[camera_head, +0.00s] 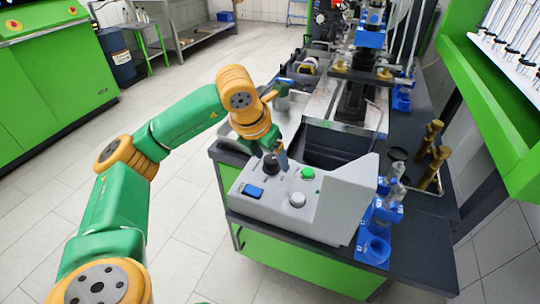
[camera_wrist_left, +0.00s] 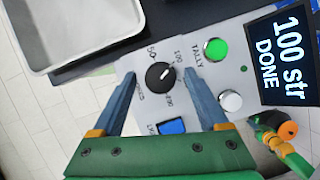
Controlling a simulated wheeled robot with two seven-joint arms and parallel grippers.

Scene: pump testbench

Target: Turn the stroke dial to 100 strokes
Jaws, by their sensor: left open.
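The stroke dial is a round black knob (camera_wrist_left: 160,75) on the light grey control box (camera_head: 325,205). Its white mark points toward the upper right, roughly at the printed 100; the 50 label is to the upper left. In the head view the dial (camera_head: 271,164) sits just below my left gripper. In the left wrist view my left gripper (camera_wrist_left: 159,73) is open, with one blue-grey finger on each side of the knob and visible gaps between. The display (camera_wrist_left: 284,55) reads "100 str DONE". My right gripper is not in view.
A green button (camera_wrist_left: 215,49) marked TALLY, a white button (camera_wrist_left: 230,101) and a blue switch (camera_wrist_left: 172,126) sit close to the dial. A grey tray (camera_wrist_left: 75,35) is beside the box. Blue holders (camera_head: 373,248) stand at the box's right.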

